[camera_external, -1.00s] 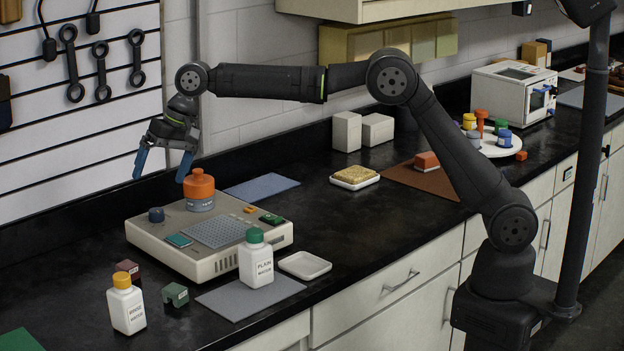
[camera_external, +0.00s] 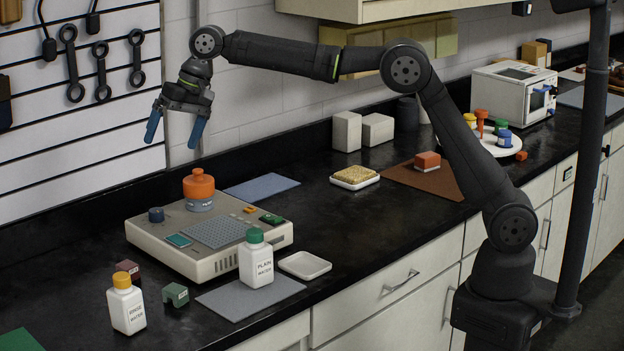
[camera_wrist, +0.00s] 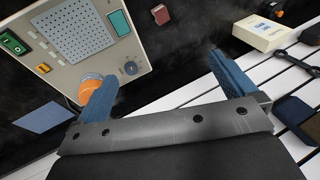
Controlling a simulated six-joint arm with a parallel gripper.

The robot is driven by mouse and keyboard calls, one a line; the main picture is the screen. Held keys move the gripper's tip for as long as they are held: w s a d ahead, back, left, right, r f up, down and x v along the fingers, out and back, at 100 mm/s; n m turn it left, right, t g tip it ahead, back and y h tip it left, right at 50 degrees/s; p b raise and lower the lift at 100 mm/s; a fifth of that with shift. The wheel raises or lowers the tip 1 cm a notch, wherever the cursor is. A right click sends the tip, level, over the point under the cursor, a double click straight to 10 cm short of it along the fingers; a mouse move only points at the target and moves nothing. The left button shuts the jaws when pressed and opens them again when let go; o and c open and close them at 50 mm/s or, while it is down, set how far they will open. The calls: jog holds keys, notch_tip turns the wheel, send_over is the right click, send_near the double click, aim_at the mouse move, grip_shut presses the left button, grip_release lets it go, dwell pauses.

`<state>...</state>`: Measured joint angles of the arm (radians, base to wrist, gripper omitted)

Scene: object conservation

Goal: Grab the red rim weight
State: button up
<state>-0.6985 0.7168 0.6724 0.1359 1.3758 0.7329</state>
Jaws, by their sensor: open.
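A small dark red block (camera_external: 128,268), which looks like the red rim weight, stands on the black bench behind the yellow-capped bottle, which partly hides it. It also shows at the top of the wrist view (camera_wrist: 161,15). My gripper (camera_external: 174,138) is open and empty, its blue fingers pointing down. It hangs in the air above the back left of the beige device, well above and apart from the dark red block. In the wrist view my two fingers (camera_wrist: 155,75) are spread wide.
The beige device (camera_external: 230,262) carries an orange-topped jar (camera_external: 199,187). The yellow-capped bottle (camera_external: 127,308), a green block (camera_external: 176,294) and a green-capped bottle (camera_external: 256,264) stand in front. A tool wall (camera_external: 60,130) rises behind at left.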

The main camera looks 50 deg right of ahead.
dwell(0.4)
jog(key=c, duration=0.8)
jog(key=shift+c, duration=0.2)
jog(key=shift+a+f, duration=0.1)
jog(key=n+t+h, duration=0.2)
jog(key=h, duration=0.1)
send_near(130, 266)
jog(key=x, duration=0.2)
jog(key=shift+a+f, duration=0.25)
jog(key=shift+f, duration=0.15)
jog(key=shift+d+x, duration=0.15)
jog(key=shift+x, duration=1.35)
jog(key=shift+d+x, duration=0.1)
jog(key=shift+x, duration=1.4)
